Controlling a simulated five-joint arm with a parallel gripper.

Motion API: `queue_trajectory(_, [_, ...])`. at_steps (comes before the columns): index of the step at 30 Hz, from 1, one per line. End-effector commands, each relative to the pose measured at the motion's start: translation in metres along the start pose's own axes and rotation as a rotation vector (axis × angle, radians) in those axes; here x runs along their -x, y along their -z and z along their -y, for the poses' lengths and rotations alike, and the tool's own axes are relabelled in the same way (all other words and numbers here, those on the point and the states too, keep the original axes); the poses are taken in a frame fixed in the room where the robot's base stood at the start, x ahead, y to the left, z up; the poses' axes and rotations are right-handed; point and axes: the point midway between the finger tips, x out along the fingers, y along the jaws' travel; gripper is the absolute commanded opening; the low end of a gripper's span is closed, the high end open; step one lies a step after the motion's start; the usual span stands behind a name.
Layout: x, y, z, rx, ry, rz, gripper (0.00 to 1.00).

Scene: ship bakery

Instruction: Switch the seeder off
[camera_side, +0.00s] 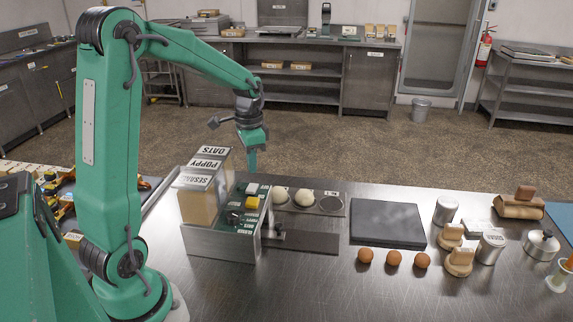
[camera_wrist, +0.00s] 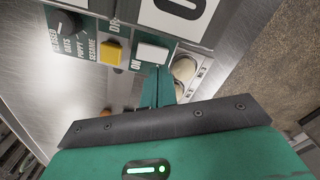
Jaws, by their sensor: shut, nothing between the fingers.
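The seeder (camera_side: 215,242) stands left of centre on the steel bench, with hoppers lettered oats, poppy and sesame. Its green panel carries a white rocker switch (camera_side: 252,188), a yellow button (camera_side: 252,203) and a black knob (camera_side: 234,217). In the wrist view the white switch (camera_wrist: 152,52) has "ON" printed beside its lower left end; an off label is not legible. The yellow button (camera_wrist: 111,50) and knob (camera_wrist: 68,22) are to its left. My gripper (camera_side: 252,168) is shut and empty, pointing down above the panel's far end. Its fingertips (camera_wrist: 157,72) show right by the switch; contact cannot be told.
A strip with two pale dough balls (camera_side: 304,197) and one empty round lies right of the panel. A dark slab (camera_side: 387,222), several brown eggs (camera_side: 393,258), metal tins (camera_side: 446,209) and wooden pieces (camera_side: 459,261) stand farther right. Bare bench lies at the front.

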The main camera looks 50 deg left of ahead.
Motion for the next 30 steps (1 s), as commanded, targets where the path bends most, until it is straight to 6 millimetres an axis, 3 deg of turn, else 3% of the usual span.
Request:
queue_trajectory(13, [0.025, 0.000, 0.000, 0.000, 0.001, -0.002, 0.00])
queue_trajectory(30, [0.031, 0.000, -0.005, 0.005, 0.007, -0.009, 0.00])
